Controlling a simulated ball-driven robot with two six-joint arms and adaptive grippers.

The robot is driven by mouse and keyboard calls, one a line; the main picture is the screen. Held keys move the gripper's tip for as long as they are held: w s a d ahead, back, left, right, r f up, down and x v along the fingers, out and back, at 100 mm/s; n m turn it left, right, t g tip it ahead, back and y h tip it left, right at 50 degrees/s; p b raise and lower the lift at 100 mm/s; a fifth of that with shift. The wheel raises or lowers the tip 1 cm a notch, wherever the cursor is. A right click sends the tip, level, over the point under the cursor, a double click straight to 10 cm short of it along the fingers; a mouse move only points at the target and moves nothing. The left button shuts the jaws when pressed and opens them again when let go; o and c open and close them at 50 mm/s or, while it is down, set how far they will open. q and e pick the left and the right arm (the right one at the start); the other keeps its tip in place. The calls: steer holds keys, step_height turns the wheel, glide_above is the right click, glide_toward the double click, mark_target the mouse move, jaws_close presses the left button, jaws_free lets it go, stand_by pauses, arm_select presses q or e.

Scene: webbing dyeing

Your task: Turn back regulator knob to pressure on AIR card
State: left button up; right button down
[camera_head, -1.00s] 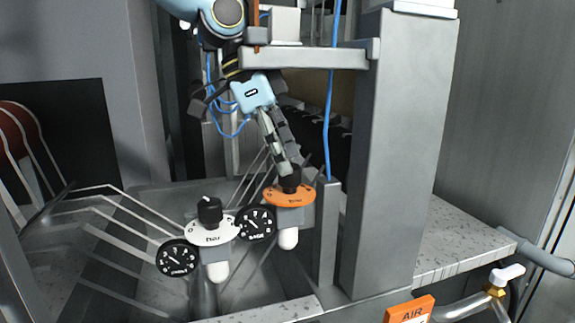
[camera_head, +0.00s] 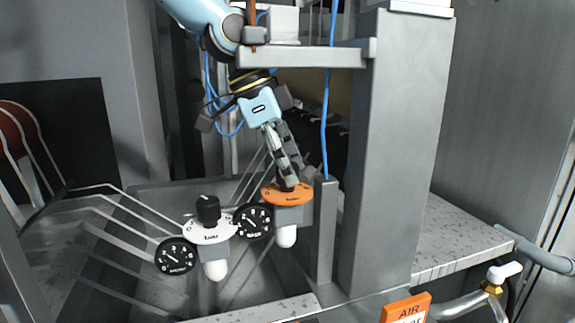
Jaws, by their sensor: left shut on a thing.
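Two regulators stand side by side in the head view. The right one has an orange plate (camera_head: 286,194) and a black gauge (camera_head: 253,221) on its left. My left gripper (camera_head: 287,184) reaches down from above and is shut on the orange-plated regulator's black knob, which its fingers mostly hide. The left regulator has a white plate (camera_head: 210,233), an uncovered black knob (camera_head: 208,208) and its own gauge (camera_head: 176,257). The gauge figures are too small to read surely. An orange-topped AIR card (camera_head: 406,309) is cut off by the bottom edge. My right gripper is not in view.
A grey post (camera_head: 395,150) stands right of the regulators, with a horizontal bar (camera_head: 300,57) crossing near my left wrist. A blue hose (camera_head: 326,110) hangs beside the post. Wire racks (camera_head: 110,215) lie at left. A yellow-and-white valve (camera_head: 497,278) is at lower right.

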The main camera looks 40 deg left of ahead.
arm_select(q)
steer(key=shift+f+n+b, duration=0.1)
steer(key=shift+n+b, duration=0.2)
steer(key=shift+b, duration=0.25)
steer(key=o, duration=1.1)
steer(key=shift+a+r, duration=0.1)
steer(key=shift+r, duration=0.5)
steer(key=v, duration=1.1)
steer(key=shift+s+f, duration=0.1)
steer(key=shift+s, duration=0.15)
